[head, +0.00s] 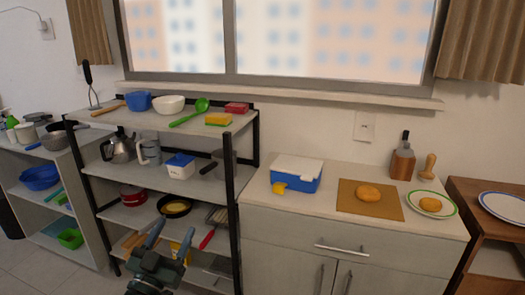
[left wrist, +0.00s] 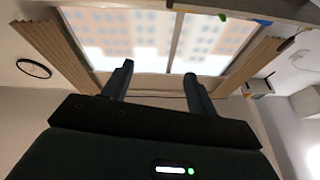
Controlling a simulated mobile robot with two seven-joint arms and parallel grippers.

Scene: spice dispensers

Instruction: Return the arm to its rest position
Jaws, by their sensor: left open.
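My left gripper (head: 170,236) shows at the bottom of the head view, in front of the lower shelves. Its two fingers stand apart and nothing is between them. In the left wrist view the open fingers (left wrist: 158,88) point toward the window, with no object between them. My right gripper is in neither view.
A black-framed shelf rack (head: 232,180) with pots, bowls and utensils stands behind my left gripper. To the right, a cabinet top (head: 325,215) bears a blue box with white lid (head: 296,173), a brown board (head: 390,208) and a green-rimmed plate (head: 447,213). A window (head: 300,35) is above.

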